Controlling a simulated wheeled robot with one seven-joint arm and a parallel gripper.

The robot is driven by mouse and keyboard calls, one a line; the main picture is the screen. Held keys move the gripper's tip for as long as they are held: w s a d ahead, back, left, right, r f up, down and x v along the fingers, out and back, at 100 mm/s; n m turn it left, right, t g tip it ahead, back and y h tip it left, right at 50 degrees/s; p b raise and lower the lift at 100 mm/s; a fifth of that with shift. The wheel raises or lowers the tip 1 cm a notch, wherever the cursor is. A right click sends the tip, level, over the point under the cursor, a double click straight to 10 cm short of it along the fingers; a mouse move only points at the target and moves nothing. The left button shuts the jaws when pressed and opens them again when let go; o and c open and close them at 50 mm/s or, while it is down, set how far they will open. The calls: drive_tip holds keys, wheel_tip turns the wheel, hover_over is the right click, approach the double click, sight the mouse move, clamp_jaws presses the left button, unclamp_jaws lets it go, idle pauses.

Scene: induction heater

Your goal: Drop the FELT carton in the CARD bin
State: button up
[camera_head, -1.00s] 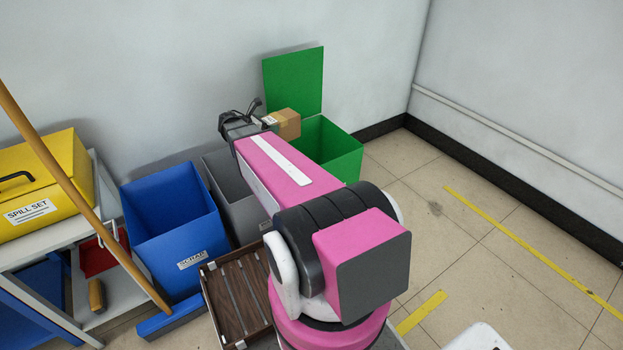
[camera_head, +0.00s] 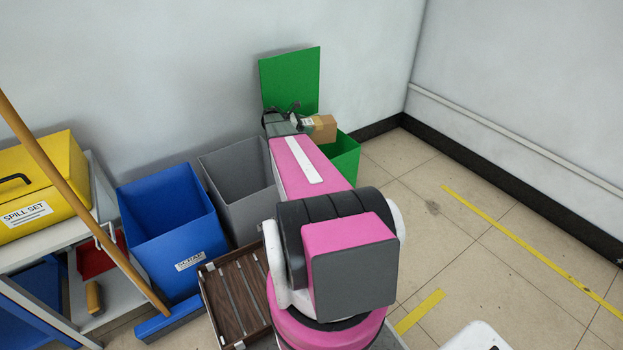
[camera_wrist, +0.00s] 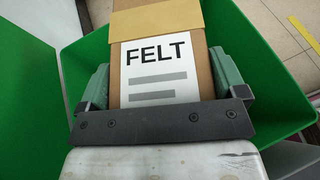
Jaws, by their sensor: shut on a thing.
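The FELT carton (camera_wrist: 163,75) is a brown cardboard box with a white label reading FELT. It also shows in the head view (camera_head: 322,128). My gripper (camera_wrist: 166,85) is shut on it, with a green-grey finger on each side. The carton is held over the green bin (camera_head: 345,160), whose green lid (camera_head: 290,80) stands open behind it. In the wrist view the green bin's walls (camera_wrist: 270,75) lie around and below the carton. No bin reading CARD shows a readable label; my arm hides much of the green bin's front.
A grey bin (camera_head: 236,190) stands left of the green bin, and a blue SCRAP bin (camera_head: 180,250) left of that. A wooden crate (camera_head: 235,300) lies in front. A broom handle (camera_head: 75,195) leans by the yellow SPILL SET case (camera_head: 45,180).

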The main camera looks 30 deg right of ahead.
drive_tip(key=shift+f, duration=2.1)
drive_tip(key=o, duration=0.8)
drive_tip(key=shift+a, duration=0.1)
drive_tip(key=v, duration=1)
drive_tip(key=shift+a+r, duration=0.15)
drive_tip(key=shift+a, duration=0.15)
drive_tip(key=shift+w, duration=0.15)
